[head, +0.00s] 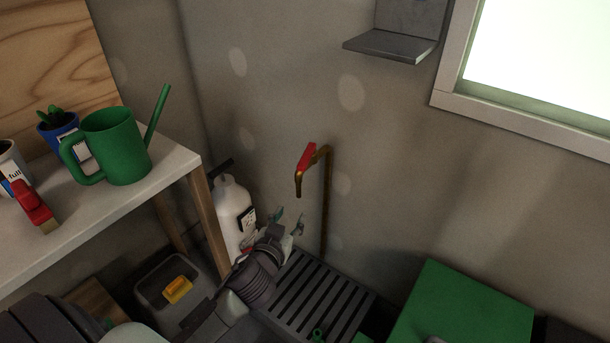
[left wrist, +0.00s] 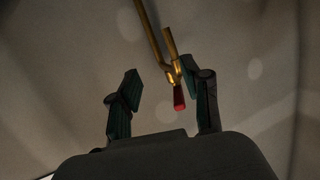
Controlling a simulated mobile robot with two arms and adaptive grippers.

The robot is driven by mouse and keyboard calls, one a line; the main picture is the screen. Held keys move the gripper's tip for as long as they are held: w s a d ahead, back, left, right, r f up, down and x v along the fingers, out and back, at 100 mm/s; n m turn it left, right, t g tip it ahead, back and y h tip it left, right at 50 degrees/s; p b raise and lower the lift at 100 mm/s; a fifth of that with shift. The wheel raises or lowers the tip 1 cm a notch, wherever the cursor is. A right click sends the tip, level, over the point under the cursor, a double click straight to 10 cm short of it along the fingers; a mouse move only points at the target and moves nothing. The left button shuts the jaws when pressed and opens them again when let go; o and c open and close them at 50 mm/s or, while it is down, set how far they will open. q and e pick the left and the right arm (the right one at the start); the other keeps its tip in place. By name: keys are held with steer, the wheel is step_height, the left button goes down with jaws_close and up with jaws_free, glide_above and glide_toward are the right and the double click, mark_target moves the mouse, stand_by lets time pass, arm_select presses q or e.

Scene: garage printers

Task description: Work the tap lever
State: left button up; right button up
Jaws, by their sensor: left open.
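The tap is a brass pipe (head: 326,200) rising up the wall, with a bent spout and a red lever (head: 306,157) on top. My left gripper (head: 287,222) is open and empty, below and a little left of the spout in the head view. In the left wrist view the red lever (left wrist: 179,97) and brass pipe (left wrist: 152,32) show beyond the fingers, with the lever close to the right finger of the left gripper (left wrist: 165,90). I cannot tell whether they touch.
A slatted dark grate (head: 318,299) lies under the tap. A white bottle (head: 231,212) stands left of my gripper. A shelf (head: 115,196) holds a green watering can (head: 117,147). A green box (head: 463,308) stands at the right, and a grey wall shelf (head: 390,46) hangs above.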

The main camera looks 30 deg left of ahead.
arm_select(q)
steer(key=n+t+b, duration=0.1)
steer(key=t, duration=0.1)
glide_toward(305, 157)
steer(key=s+d+f, duration=0.1)
steer(key=s, duration=0.2)
steer(key=shift+y, duration=0.3)
steer(key=w, duration=0.4)
steer(key=w+a, duration=0.1)
steer(key=w, duration=0.2)
steer(key=w+a, duration=0.1)
steer(key=w, duration=0.3)
steer(key=shift+w+a+r, duration=0.2)
steer(key=shift+w+r, duration=0.05)
steer(key=shift+w, duration=0.15)
steer(key=shift+w+a, duration=0.1)
steer(key=shift+w, duration=0.5)
arm_select(e)
steer(key=shift+w+a+r, duration=0.15)
steer(key=shift+w+r, duration=0.5)
steer(key=shift+w, duration=0.35)
arm_select(q)
steer(key=c, duration=0.9)
jaws_close()
arm_select(e)
steer(key=shift+s+f, duration=0.1)
steer(key=shift+s, duration=0.05)
